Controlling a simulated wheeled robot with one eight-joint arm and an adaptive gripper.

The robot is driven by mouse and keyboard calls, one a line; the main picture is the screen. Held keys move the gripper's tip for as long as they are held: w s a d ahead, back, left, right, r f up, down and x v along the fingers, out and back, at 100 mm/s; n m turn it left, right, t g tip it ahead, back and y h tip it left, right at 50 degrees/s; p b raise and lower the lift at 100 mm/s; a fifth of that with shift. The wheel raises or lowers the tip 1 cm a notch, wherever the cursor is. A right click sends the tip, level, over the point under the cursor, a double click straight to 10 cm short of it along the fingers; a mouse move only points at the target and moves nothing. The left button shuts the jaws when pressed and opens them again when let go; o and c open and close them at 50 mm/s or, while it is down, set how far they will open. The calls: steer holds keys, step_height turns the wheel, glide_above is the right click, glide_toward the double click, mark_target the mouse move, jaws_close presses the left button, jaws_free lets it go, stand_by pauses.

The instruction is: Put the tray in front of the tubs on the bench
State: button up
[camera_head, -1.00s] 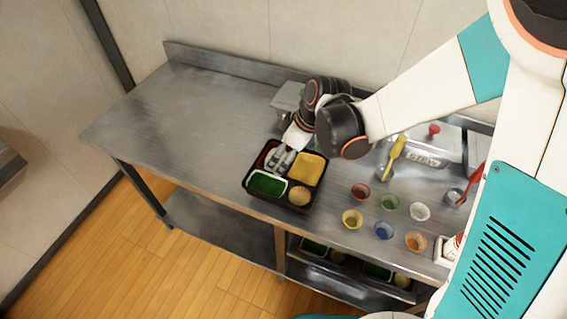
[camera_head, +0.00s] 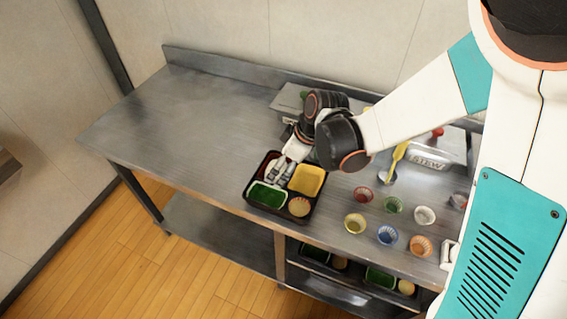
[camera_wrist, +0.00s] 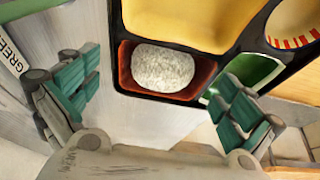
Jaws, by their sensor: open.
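The black bento tray (camera_head: 272,211) lies at the bench's front edge, in front of the left tub. It holds a yellow section, a green section, a small round cup and a red section with a white rice-like mound (camera_wrist: 163,68). The steel tubs stand along the back: one at left (camera_head: 288,98), partly behind my arm, and one labelled STEW (camera_head: 428,163) at right. My gripper (camera_head: 277,172) is open over the tray's back left part. In the wrist view its fingers (camera_wrist: 158,92) are spread either side of the red section, holding nothing. Finger contact with the tray cannot be told.
Several small coloured cups (camera_head: 388,234) stand on the bench right of the tray. A yellow-handled ladle (camera_head: 398,155) is by the STEW tub. The bench's left part (camera_head: 180,125) is clear. More filled trays (camera_head: 345,270) sit on a shelf below.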

steer(key=shift+r, duration=0.1)
steer(key=p+v, duration=0.4)
steer(key=v, duration=0.8)
steer(key=shift+p, duration=0.35)
steer(key=shift+s+a+r, duration=0.1)
steer(key=shift+s, duration=0.05)
